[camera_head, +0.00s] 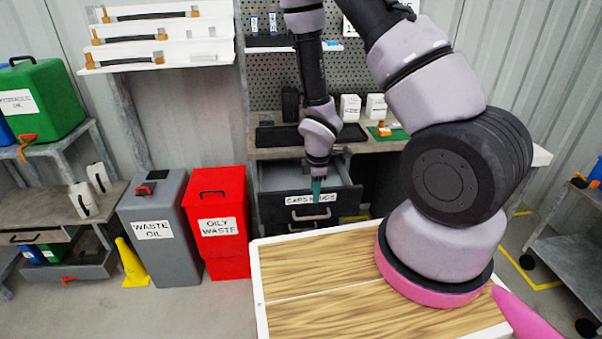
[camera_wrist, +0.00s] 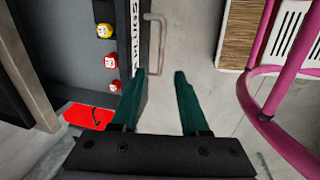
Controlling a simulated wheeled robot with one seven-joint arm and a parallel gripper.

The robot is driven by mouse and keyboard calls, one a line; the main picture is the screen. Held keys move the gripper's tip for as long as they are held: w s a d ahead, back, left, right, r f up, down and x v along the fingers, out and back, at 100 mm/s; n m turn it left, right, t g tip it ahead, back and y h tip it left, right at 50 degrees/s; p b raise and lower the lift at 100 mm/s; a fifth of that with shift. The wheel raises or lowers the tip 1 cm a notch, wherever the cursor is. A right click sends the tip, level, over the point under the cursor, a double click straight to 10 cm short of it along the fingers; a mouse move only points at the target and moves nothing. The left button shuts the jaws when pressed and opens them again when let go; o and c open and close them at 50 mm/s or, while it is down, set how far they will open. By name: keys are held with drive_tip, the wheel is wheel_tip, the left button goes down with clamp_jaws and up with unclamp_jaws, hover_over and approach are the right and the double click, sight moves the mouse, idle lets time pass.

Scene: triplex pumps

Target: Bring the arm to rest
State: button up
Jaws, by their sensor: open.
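My gripper (camera_head: 317,188) hangs pointing down at the front of the workbench, in front of the open drawer (camera_head: 335,183) labelled for caps and plugs. In the wrist view, my gripper (camera_wrist: 160,74) has its two green fingers apart, with nothing between them. The left finger appears close to the labelled drawer front (camera_wrist: 138,45); I cannot tell whether it touches. The drawer handle (camera_wrist: 155,45) lies ahead of the gap between the fingers.
A red oily waste bin (camera_head: 218,225) and a grey waste oil bin (camera_head: 160,235) stand left of the drawer. The workbench (camera_head: 270,153) holds trays and white boxes. A wooden top (camera_head: 310,290) is in the foreground. A yellow cone (camera_head: 130,265) stands at left.

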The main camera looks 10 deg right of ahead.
drive_tip(key=w+d+r+m+t, duration=0.15)
drive_tip(key=r+m, duration=0.45)
drive_tip(key=r, duration=0.8)
drive_tip(key=d+r+m+t, duration=0.1)
drive_tip(key=d+r+m, duration=0.35)
drive_tip(key=r, duration=0.95)
drive_tip(key=s+a+r+m+t+y, duration=0.1)
drive_tip(key=s+r+m+t+y, duration=0.1)
drive_tip(key=s+r+m, duration=0.8)
drive_tip(key=a+v, duration=0.1)
drive_tip(key=v, duration=0.8)
drive_tip(key=shift+s+a+r, duration=0.2)
drive_tip(key=shift+s+r, duration=0.05)
drive_tip(key=shift+s, duration=0.1)
drive_tip(key=shift+m+t, duration=0.25)
